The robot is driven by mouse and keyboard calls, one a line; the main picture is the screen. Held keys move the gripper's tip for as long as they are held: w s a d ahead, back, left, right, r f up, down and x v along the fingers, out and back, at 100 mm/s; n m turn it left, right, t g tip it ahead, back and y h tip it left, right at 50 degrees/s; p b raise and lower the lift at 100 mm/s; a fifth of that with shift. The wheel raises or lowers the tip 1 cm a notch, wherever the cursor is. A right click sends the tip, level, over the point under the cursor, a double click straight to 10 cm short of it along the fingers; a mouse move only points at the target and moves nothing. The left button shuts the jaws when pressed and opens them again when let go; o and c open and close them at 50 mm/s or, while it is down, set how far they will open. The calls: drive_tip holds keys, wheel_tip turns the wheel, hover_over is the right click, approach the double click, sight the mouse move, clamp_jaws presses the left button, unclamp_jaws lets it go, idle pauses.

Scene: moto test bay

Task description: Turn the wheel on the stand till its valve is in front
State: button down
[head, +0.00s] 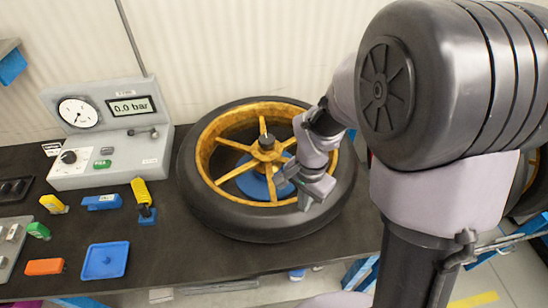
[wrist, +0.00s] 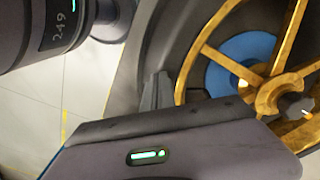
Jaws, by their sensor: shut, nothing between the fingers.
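The wheel (head: 207,205) lies flat on its stand, with a black tyre and a gold spoked rim. A blue disc of the stand (head: 252,185) shows between the spokes, and a dark post stands up through the hub. My gripper (head: 287,180) is shut and empty, low over the right front part of the rim. I cannot tell whether it touches a spoke. In the wrist view the dark fingers (wrist: 155,92) are beside the gold rim and spokes (wrist: 222,62). I cannot make out the valve in either view; my arm and gripper hide part of the rim.
A grey gauge box (head: 112,140) reading 0.0 bar stands left of the wheel. A blue tray (head: 105,261) and several small coloured items, including a yellow-handled tool (head: 141,193), lie on the dark bench (head: 170,255). Another tyre shows at the right edge.

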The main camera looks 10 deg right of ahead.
sight(255, 216)
drive_tip(key=shift+s+f, duration=0.15)
drive_tip(key=shift+s+a, duration=0.2)
drive_tip(key=shift+a, duration=0.95)
drive_tip(key=shift+a+r+b, duration=0.2)
drive_tip(key=shift+a+b, duration=0.1)
drive_tip(key=shift+a, duration=0.75)
drive_tip(key=shift+s+a+f+b, duration=0.1)
drive_tip(key=shift+a+b, duration=0.2)
drive_tip(key=shift+a, duration=1.85)
drive_tip(key=shift+a+f+b, duration=0.1)
drive_tip(key=shift+a+b, duration=0.2)
drive_tip(key=shift+a, duration=0.65)
drive_tip(key=shift+w+a, duration=0.2)
drive_tip(key=shift+a, duration=0.35)
drive_tip(key=shift+w+a, duration=0.2)
drive_tip(key=shift+a, duration=0.35)
drive_tip(key=shift+d, duration=0.1)
